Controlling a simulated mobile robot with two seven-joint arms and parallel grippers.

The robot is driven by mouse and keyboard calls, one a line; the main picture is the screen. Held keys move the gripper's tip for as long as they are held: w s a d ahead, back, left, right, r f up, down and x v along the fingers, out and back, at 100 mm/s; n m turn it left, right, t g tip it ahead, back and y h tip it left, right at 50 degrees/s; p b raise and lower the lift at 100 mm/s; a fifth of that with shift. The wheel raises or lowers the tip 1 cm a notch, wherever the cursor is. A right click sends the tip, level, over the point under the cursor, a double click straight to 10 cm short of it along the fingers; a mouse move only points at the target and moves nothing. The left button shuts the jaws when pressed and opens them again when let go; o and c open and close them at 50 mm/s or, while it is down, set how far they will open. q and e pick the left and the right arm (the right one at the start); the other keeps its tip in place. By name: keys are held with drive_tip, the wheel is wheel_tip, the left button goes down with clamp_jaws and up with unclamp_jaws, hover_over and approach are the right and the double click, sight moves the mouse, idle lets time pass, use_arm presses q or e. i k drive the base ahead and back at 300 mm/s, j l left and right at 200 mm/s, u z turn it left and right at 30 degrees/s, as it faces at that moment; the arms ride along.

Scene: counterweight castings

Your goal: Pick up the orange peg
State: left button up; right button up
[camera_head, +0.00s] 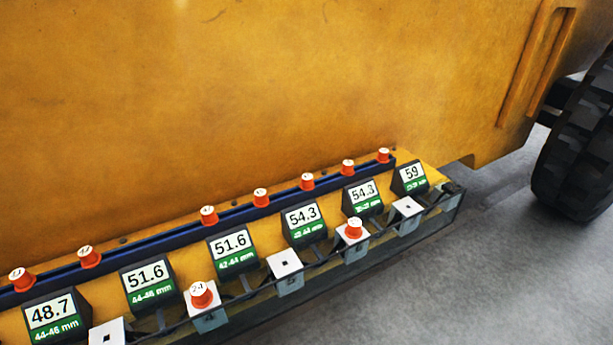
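Several orange pegs with white tops are in view, and I cannot tell which one the task means. One orange peg (201,295) sits on a white plate in the front row. Another front-row peg (353,229) sits on a white plate farther right. More orange pegs stand in a line on the blue rail behind, from a near-left peg (21,280) through a middle peg (261,197) to a far-right peg (383,155). Neither of my grippers is in view.
Some plates (284,263) hold no peg. A large yellow body (230,90) rises behind. A black tyre (580,150) stands right; grey floor (480,270) is clear.

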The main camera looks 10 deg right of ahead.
sight(382, 157)
drive_tip(key=i+l+z, duration=0.1)
drive_tip(key=z, duration=0.4)
drive_tip(key=i+z, duration=0.2)
drive_tip(key=z, duration=0.3)
